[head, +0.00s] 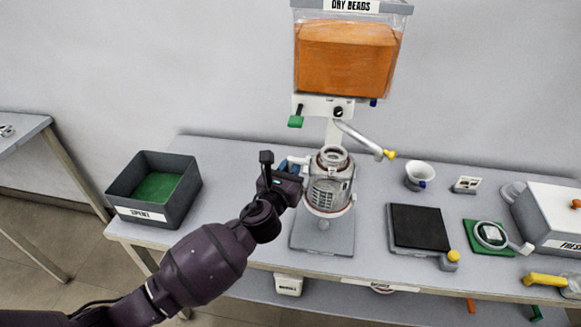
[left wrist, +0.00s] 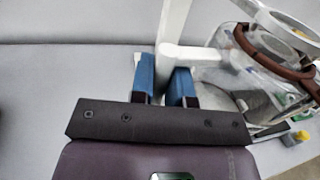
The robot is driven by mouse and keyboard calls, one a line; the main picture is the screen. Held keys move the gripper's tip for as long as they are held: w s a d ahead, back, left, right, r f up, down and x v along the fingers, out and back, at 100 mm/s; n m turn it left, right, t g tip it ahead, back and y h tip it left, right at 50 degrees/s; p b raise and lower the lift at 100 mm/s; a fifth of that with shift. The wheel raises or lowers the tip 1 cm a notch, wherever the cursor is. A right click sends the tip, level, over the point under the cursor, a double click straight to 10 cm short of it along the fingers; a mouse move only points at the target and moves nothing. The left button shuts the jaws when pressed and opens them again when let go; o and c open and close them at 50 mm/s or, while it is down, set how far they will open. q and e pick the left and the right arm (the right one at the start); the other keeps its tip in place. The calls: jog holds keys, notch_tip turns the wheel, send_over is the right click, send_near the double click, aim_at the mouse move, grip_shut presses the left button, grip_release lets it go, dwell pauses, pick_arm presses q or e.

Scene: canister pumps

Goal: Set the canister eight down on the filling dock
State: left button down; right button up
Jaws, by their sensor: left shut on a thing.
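The canister (head: 333,181), a clear jar with a brown-red rim and a white side handle, is upright at the dock under the bead hopper. No number is readable on it. My left gripper (head: 289,172) is left of the canister and shut on its handle. In the left wrist view, the blue fingers (left wrist: 165,84) close around the white handle (left wrist: 175,40), with the clear canister (left wrist: 236,66) to the right. The filling dock (head: 322,238) has a grey base plate and a small round seat below the canister. I cannot tell if the canister touches the seat.
The orange-filled hopper (head: 346,58) stands above, with a silver spout arm (head: 360,138) close over the canister's right side. A dark bin (head: 154,190) is left. A black-topped scale (head: 419,228), white cup (head: 419,174) and white box (head: 552,217) are right.

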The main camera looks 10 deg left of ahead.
pick_arm(q)
jog(key=shift+f+b, duration=1.55)
jog(key=shift+f, duration=1.15)
jog(key=shift+f+b, duration=0.35)
jog(key=shift+f, duration=0.2)
pick_arm(e)
jog(key=shift+g, duration=0.3)
jog(key=shift+s+d+f, duration=0.1)
jog(key=shift+s+f, duration=0.1)
jog(key=shift+f, duration=0.75)
jog(key=shift+s+a+f, duration=0.1)
jog(key=shift+s+f, duration=0.05)
jog(key=shift+f, duration=0.75)
jog(key=shift+s+d+f, duration=0.1)
jog(key=shift+s+f, duration=0.1)
jog(key=shift+f, duration=0.75)
pick_arm(q)
jog(key=shift+f, duration=0.2)
pick_arm(e)
jog(key=shift+w+r, duration=0.35)
jog(key=shift+w, duration=0.2)
jog(key=shift+r, duration=0.1)
jog(key=shift+s, duration=0.45)
